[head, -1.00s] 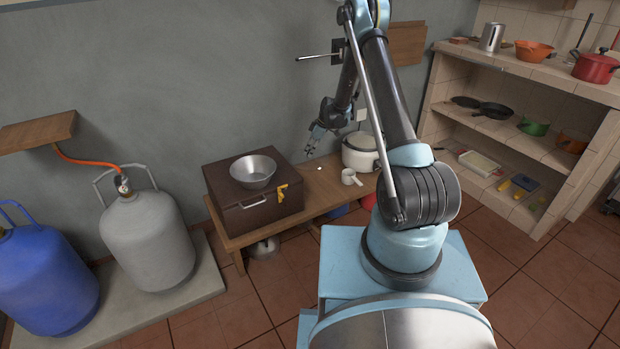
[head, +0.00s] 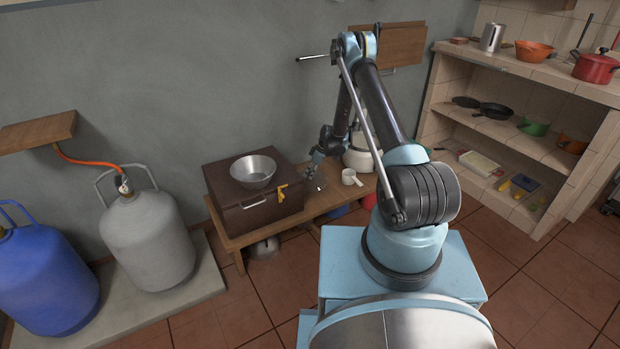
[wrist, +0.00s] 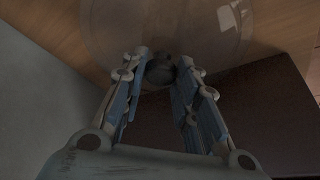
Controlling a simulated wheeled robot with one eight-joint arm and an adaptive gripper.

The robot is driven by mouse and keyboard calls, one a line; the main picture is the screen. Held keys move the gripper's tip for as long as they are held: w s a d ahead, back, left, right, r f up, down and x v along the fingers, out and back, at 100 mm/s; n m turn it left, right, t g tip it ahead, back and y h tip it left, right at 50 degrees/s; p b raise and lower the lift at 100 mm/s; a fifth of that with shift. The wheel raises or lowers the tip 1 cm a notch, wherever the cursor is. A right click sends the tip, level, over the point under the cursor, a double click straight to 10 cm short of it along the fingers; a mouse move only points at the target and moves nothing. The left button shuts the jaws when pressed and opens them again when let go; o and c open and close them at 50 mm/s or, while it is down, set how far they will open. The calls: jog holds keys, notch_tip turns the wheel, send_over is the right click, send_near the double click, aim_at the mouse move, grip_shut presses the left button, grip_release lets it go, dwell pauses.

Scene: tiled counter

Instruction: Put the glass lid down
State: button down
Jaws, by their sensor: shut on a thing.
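The glass lid (wrist: 105,30) is a clear, faint disc with a dark round knob in the wrist view. My gripper (wrist: 160,75) is shut on the knob, with a finger on each side of it. In the head view my gripper (head: 311,172) is low over the wooden bench, between the brown box and the white mug. The lid is barely visible there, and I cannot tell whether it touches the bench.
The brown box (head: 262,212) with a metal bowl (head: 253,171) on top stands left of my gripper. A white mug (head: 351,178) and a pale pot (head: 359,160), partly hidden by my arm, are to the right. The bench (head: 318,203) has bare wood at its front.

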notch_tip(320, 180, down, 3)
jog(key=shift+r, duration=0.2)
jog(key=c, duration=1.2)
grip_release()
jog(key=shift+c, duration=0.2)
